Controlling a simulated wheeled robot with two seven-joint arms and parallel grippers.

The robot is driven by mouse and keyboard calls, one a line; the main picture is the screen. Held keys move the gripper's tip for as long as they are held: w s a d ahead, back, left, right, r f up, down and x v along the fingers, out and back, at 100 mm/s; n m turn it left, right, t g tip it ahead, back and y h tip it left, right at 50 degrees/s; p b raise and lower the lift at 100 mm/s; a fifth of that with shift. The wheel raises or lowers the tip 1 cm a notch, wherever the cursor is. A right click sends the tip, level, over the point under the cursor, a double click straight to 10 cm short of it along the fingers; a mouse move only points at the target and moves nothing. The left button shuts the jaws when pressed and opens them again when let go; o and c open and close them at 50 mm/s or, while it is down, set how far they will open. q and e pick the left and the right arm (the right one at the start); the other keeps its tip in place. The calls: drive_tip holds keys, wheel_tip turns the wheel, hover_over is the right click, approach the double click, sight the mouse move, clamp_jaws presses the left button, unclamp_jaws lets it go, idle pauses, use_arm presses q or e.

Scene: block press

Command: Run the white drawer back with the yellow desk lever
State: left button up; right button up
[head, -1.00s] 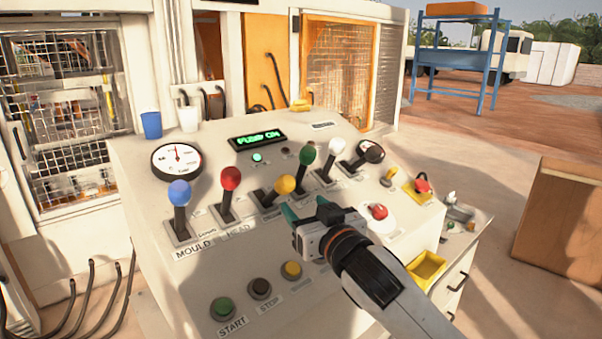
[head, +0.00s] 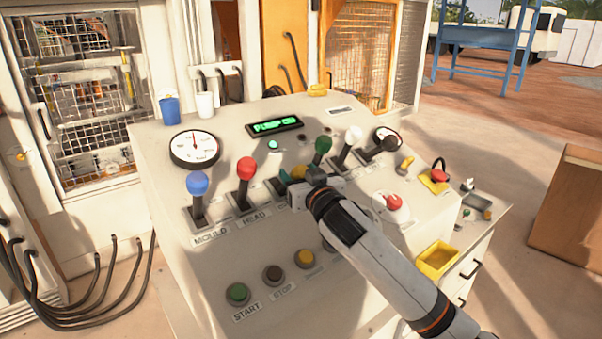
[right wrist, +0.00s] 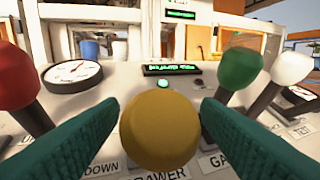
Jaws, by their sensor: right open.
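The yellow desk lever (head: 299,171) stands in the row of levers on the sloping desk, partly hidden by my right gripper (head: 290,177). In the right wrist view, its round yellow knob (right wrist: 160,130) sits between the two teal fingers of my open right gripper (right wrist: 161,105). Gaps seem to show on both sides of the knob, so the fingers are not closed on it. A label partly reading "DRAWER" lies below the knob. I cannot pick out the white drawer for certain in these views. My left gripper is out of view.
A red-knobbed lever (head: 246,168) and a green-knobbed lever (head: 322,146) stand close on either side. A blue lever (head: 197,184) and a white lever (head: 353,135) are further out.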

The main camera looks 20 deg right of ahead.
clamp_jaws()
drive_tip(key=shift+r, duration=0.25)
drive_tip(key=w+r, duration=0.1)
drive_tip(key=w+a+r+p, duration=0.1)
drive_tip(key=w+r+p, duration=0.1)
drive_tip(key=w, duration=0.1)
drive_tip(key=shift+a, duration=0.25)
drive_tip(key=shift+w+a, duration=0.1)
drive_tip(key=shift+w, duration=0.05)
unclamp_jaws()
drive_tip(key=shift+f, duration=0.1)
